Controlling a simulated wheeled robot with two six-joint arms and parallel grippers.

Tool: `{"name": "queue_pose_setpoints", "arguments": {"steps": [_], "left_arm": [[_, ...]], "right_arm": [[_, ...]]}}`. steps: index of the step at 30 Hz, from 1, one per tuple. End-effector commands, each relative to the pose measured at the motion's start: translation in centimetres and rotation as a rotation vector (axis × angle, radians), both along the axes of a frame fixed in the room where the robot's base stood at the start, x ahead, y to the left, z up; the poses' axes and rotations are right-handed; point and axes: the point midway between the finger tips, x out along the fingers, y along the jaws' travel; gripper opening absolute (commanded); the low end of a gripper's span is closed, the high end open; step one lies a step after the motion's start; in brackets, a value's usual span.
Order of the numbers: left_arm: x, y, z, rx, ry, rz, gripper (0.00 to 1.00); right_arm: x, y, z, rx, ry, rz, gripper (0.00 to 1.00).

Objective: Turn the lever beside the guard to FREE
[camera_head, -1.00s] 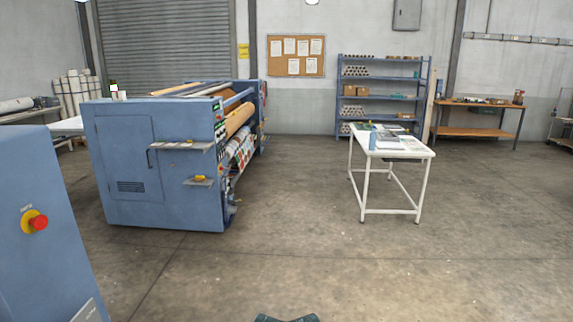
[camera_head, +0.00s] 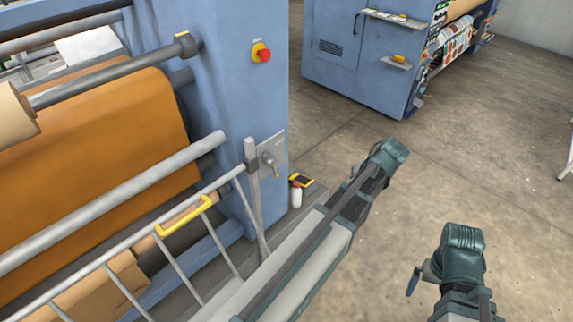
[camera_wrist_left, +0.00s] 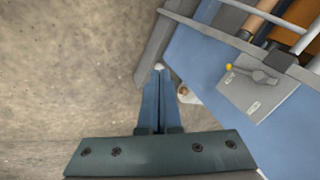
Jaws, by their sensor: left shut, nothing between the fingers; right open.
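The lever (camera_head: 268,158) sits on a grey plate (camera_head: 277,147) on the blue machine's end post, right of the barred guard (camera_head: 222,184) with its yellow handle (camera_head: 184,215). In the left wrist view the lever (camera_wrist_left: 247,72) runs from its pivot leftward to a yellow knob; the plate's small labels are too small to read. My left gripper (camera_wrist_left: 160,70) is shut and empty, its blue fingertips left of the lever and apart from it. I cannot make out its fingers in the head view. My right gripper (camera_head: 413,281) is low at the right, partly hidden, clear of the machine.
A red stop button (camera_head: 262,54) is higher on the post. A white bottle (camera_head: 296,195) and a yellow-edged black item (camera_head: 302,180) are near the post's foot. A second blue machine (camera_head: 348,45) stands behind. The concrete floor (camera_head: 480,160) at right is open.

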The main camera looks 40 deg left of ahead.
Motion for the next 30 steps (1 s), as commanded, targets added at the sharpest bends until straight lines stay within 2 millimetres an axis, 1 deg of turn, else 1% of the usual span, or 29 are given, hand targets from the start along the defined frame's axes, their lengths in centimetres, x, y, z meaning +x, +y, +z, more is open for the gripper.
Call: {"name": "queue_pose_setpoints", "arguments": {"steps": [1, 2, 3, 6, 9, 12, 16, 19, 23, 30], "left_arm": [[2.1, 4.1, 0.4, 0.045, -0.028, 0.109, 0.0], [2.6, 6.1, 0.7, 0.069, -0.045, 0.167, 0.0], [3.1, 8.5, 1.0, 0.101, -0.065, 0.235, 0.0], [3.8, 13.5, 1.6, 0.168, -0.11, 0.37, 0.0], [3.9, 16.7, 2.1, 0.211, -0.137, 0.454, 0.0], [3.9, 18.1, 2.3, 0.231, -0.151, 0.491, 0.0], [3.7, 18.4, 2.3, 0.236, -0.154, 0.499, 0.0], [3.7, 18.5, 1.8, 0.235, -0.153, 0.499, 0.0], [3.5, 19.3, 0.3, 0.234, -0.153, 0.499, 0.0], [3.0, 21.5, -3.2, 0.234, -0.153, 0.497, 0.0]], "right_arm": [[0.0, 0.0, 0.0, 0.0, 0.0, 0.0, 1.0], [0.0, 0.0, 0.0, 0.0, 0.0, 0.0, 1.0], [0.0, 0.0, 0.1, 0.0, 0.0, 0.0, 1.0], [0.0, 0.0, 0.1, 0.0, 0.0, 0.0, 1.0], [0.0, 0.0, 0.1, 0.0, 0.0, 0.0, 1.0], [0.0, 0.0, 0.1, 0.0, 0.0, 0.0, 1.0], [0.0, 0.0, 0.0, 0.0, 0.0, 0.0, 1.0], [0.0, 0.0, -0.5, 0.0, 0.0, 0.0, 1.0], [0.0, 0.0, -2.0, 0.0, 0.0, 0.0, 1.0], [0.0, 0.0, -5.5, 0.0, 0.0, 0.0, 1.0]]}}
